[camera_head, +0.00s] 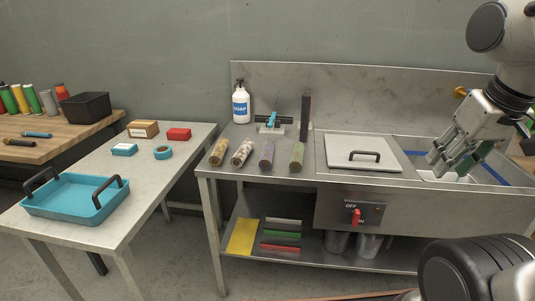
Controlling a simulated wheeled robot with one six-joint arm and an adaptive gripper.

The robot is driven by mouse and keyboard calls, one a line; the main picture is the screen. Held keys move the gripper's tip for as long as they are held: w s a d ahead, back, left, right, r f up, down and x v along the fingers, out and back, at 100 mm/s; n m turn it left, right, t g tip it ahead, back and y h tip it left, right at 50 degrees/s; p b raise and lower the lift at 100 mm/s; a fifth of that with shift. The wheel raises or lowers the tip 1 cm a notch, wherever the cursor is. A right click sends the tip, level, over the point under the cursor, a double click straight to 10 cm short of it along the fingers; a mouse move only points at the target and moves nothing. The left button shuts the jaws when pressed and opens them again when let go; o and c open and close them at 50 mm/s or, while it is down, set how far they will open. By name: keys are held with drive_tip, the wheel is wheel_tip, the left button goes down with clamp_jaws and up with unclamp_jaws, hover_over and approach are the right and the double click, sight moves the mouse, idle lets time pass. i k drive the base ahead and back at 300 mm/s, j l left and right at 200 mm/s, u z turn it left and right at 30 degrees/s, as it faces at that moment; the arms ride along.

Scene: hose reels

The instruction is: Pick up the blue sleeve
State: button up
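I cannot single out a blue sleeve with certainty. Several short cylinders lie in a row on the metal counter; one is purple-grey (267,155), with an olive one (297,156) to its right and two speckled ones (219,152) to its left. My gripper (450,165) points down over the sink at the right, well away from the row. A dark green piece (477,157) shows right beside its fingers; whether they hold it is unclear. Blue strips (488,174) show along the sink, partly hidden by my gripper.
A soap bottle (240,106), a small stand with a blue top (271,121) and a dark upright post (305,117) stand behind the row. A handled lid (362,160) lies left of the sink. The left table holds a blue tray (75,198), small boxes and a blue ring (163,153).

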sight(266, 158)
drive_tip(key=z, duration=1.15)
drive_tip(key=u, duration=1.5)
drive_tip(key=i+j, duration=0.15)
drive_tip(key=i, duration=0.3)
drive_tip(key=i+j+z, duration=0.1)
drive_tip(key=i, duration=0.35)
